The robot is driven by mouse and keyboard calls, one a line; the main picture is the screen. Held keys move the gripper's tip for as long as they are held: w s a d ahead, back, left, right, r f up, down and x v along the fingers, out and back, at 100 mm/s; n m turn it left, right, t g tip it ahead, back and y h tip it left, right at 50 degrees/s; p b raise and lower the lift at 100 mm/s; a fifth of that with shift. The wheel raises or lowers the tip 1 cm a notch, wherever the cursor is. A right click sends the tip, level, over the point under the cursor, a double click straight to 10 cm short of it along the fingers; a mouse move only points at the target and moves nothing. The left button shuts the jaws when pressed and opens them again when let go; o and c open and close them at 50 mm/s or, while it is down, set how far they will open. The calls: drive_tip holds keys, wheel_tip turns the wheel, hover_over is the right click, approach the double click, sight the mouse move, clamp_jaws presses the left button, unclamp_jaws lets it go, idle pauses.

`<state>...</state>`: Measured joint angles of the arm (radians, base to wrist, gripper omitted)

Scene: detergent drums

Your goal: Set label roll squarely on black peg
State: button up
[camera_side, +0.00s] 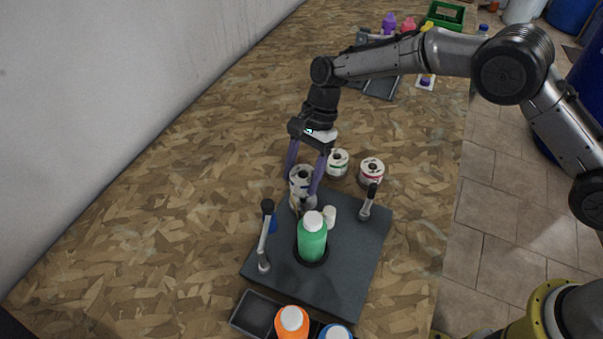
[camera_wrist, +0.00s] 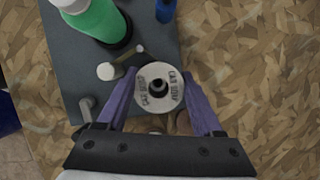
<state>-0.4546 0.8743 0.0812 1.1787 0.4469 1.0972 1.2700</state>
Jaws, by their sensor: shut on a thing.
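My gripper (camera_side: 302,190) has its two purple fingers shut on a white label roll (camera_side: 300,174) at the far left corner of the dark plate (camera_side: 345,278). In the wrist view the roll (camera_wrist: 150,98) is seen end-on between the fingers (camera_wrist: 160,76), with dark lettering on its face and a dark round centre. A grey rounded part (camera_side: 307,204) shows just below the roll; I cannot tell whether they touch. I cannot make out a separate black peg; it may be hidden under the roll.
A green bottle (camera_side: 312,243) stands on the plate beside a small white cylinder (camera_side: 329,215). Two black-knobbed levers (camera_side: 265,240) (camera_side: 367,204) rise from the plate. Two more rolls (camera_side: 337,163) (camera_side: 371,172) stand behind it. A dark tray (camera_side: 254,314) with bottles is in front.

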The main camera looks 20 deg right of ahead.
sight(298, 179)
drive_tip(key=shift+f, duration=0.2)
drive_tip(key=shift+f, duration=1.95)
drive_tip(key=o, duration=1.4)
drive_tip(key=shift+o, duration=0.2)
drive_tip(key=shift+r, duration=3.75)
drive_tip(key=shift+d, duration=0.1)
